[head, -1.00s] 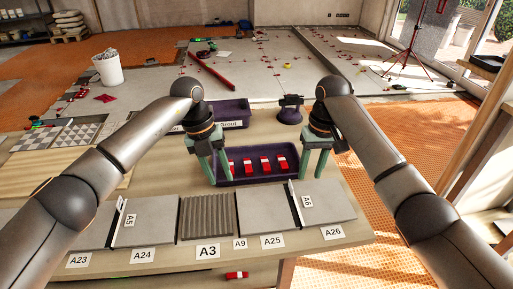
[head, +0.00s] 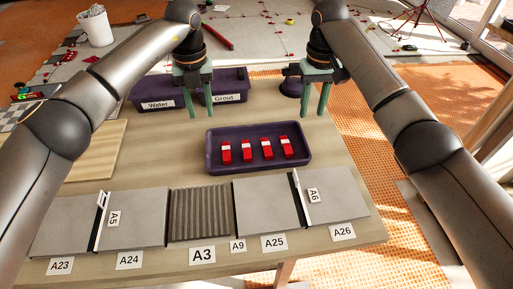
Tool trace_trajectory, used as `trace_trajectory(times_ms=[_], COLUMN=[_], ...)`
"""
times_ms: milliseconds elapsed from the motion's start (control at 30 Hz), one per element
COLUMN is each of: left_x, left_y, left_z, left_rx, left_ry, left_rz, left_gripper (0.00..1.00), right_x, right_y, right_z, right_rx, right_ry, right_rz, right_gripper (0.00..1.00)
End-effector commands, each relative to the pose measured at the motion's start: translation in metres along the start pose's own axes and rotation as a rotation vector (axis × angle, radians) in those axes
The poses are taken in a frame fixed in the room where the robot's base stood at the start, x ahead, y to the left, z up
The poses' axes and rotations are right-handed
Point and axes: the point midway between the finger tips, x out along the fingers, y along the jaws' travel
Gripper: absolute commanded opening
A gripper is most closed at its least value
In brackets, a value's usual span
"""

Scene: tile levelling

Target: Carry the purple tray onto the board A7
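The purple tray (head: 262,168) stands flat on the table behind the row of tiles. It holds several red-and-white pieces (head: 267,149). My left gripper (head: 205,115) is open, behind and above the tray's left end, in front of the purple bins. My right gripper (head: 314,116) is open, behind and above the tray's right end. Both are empty and apart from the tray. No A7 label can be read; a pale wooden board (head: 98,152) without a visible label lies at the left, partly behind my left arm.
Grey tiles (head: 265,205) and a ribbed tile (head: 199,214) line the front edge, with labels and two upright white-and-black pieces. Purple bins marked Water (head: 157,104) and Grout (head: 224,99) stand at the back. Bare table surrounds the tray.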

Motion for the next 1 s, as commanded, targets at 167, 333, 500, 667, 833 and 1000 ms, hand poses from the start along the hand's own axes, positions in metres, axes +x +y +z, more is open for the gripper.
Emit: trace_trajectory(times_ms=[167, 333, 500, 667, 833, 1000], left_x=[0.029, 0.063, 0.092, 0.11, 0.118, 0.118], left_y=[0.0, 0.0, 0.0, 0.0, 0.0, 0.0], left_z=[-0.001, -0.001, -0.001, -0.001, 0.0, 0.0], left_rx=[0.0, 0.0, 0.0, 0.0, 0.001, 0.001], left_ry=[0.005, 0.005, 0.004, 0.003, 0.0, 0.0], left_rz=[0.0, 0.0, -0.001, -0.001, -0.001, -0.001], left_gripper=[0.4, 0.4, 0.4, 0.4, 0.4, 0.4], right_x=[0.029, 0.063, 0.092, 0.11, 0.118, 0.119], right_y=[0.001, 0.001, 0.001, 0.0, 0.0, 0.0], right_z=[0.001, 0.001, 0.001, 0.001, 0.001, 0.0], right_rx=[0.001, 0.001, 0.001, 0.001, 0.001, 0.0], right_ry=[-0.005, -0.004, -0.003, -0.002, -0.001, 0.0], right_rz=[0.0, 0.0, 0.001, 0.0, 0.0, 0.0], right_gripper=[0.4, 0.4, 0.4, 0.4, 0.4, 0.4])
